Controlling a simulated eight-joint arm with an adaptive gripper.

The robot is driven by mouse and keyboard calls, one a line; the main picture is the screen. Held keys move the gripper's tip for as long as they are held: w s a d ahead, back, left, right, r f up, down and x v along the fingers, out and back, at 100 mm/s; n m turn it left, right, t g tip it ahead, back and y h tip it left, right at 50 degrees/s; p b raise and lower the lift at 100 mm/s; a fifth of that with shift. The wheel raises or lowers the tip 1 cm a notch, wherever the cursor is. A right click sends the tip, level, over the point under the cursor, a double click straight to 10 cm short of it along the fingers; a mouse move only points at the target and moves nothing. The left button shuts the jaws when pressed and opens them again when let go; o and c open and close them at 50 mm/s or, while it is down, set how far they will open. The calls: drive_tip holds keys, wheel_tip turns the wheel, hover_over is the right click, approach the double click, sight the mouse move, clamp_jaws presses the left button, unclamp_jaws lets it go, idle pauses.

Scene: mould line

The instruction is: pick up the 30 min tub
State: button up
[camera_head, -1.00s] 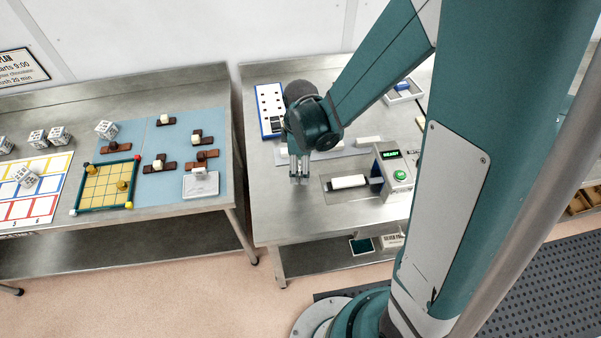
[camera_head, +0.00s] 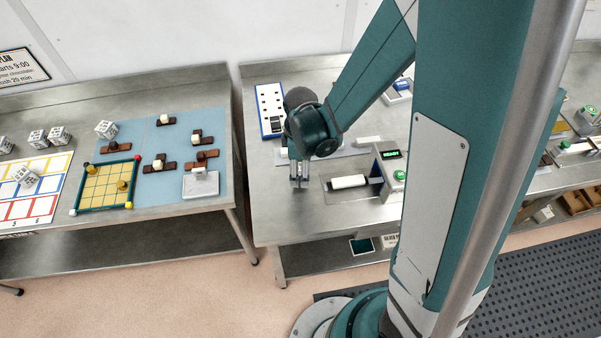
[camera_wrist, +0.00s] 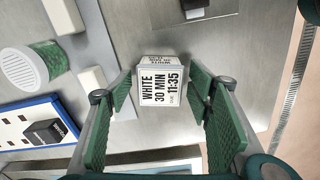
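The 30 min tub (camera_wrist: 160,88) is a small white box with black print reading "WHITE 30 MIN" and "11:35". In the wrist view it sits between the fingertips of my gripper (camera_wrist: 160,82), with its printed face towards the camera. The fingers are apart on either side of it, and narrow gaps seem to show at its sides. In the head view my gripper (camera_head: 299,182) points down at the left part of the right bench (camera_head: 285,218). The tub cannot be made out there behind the fingers.
A blue-edged white board (camera_head: 270,108) lies behind the gripper. A white bar (camera_head: 348,182) and a machine with a green button and lit display (camera_head: 390,168) stand to the right. The wrist view shows a green tub with a ribbed white lid (camera_wrist: 24,68). The bench front is clear.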

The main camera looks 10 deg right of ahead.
drive_tip(key=c, duration=0.9)
drive_tip(key=shift+o, duration=0.2)
drive_tip(key=shift+r, duration=0.15)
drive_tip(key=shift+r, duration=4.85)
